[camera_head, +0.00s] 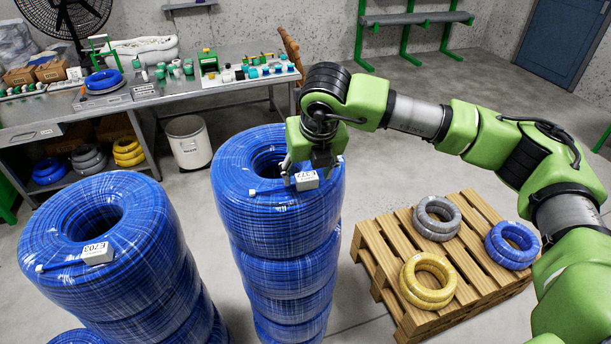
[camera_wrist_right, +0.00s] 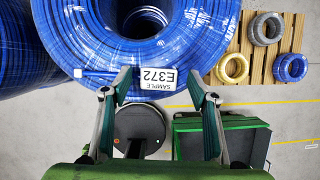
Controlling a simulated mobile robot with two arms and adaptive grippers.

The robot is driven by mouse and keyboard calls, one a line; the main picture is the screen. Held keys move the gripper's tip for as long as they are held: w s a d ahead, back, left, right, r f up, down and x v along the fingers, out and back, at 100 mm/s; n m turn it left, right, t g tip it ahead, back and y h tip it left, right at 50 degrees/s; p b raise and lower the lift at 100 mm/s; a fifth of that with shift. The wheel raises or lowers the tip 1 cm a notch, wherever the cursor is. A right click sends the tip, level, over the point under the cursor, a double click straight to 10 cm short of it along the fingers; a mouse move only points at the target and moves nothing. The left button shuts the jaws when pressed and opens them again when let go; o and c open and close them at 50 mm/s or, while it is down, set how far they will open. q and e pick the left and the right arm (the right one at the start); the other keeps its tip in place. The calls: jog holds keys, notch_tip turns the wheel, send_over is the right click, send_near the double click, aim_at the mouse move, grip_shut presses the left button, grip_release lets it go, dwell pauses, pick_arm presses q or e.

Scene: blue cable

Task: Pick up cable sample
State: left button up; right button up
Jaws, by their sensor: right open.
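The cable sample is a short blue piece with a white tag (camera_head: 306,181) reading E372. It lies on top of the right stack of blue cable coils (camera_head: 275,215). In the right wrist view the tag (camera_wrist_right: 158,79) sits between the fingertips, just beyond them. My right gripper (camera_head: 308,172) is open above the tag; its two fingers (camera_wrist_right: 160,88) are spread on either side of it. I cannot tell whether they touch the sample. A second sample with a white tag (camera_head: 97,252) reading E703 lies on the left coil stack (camera_head: 130,275). My left gripper is not in view.
A wooden pallet (camera_head: 385,245) with grey (camera_head: 437,217), yellow (camera_head: 428,281) and blue (camera_head: 512,245) small coils stands at right. A metal workbench (camera_head: 230,93) with several small items is at the back, beside a white bin (camera_head: 189,142). Grey floor lies between them.

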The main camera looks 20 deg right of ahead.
jog(key=c, duration=1.2)
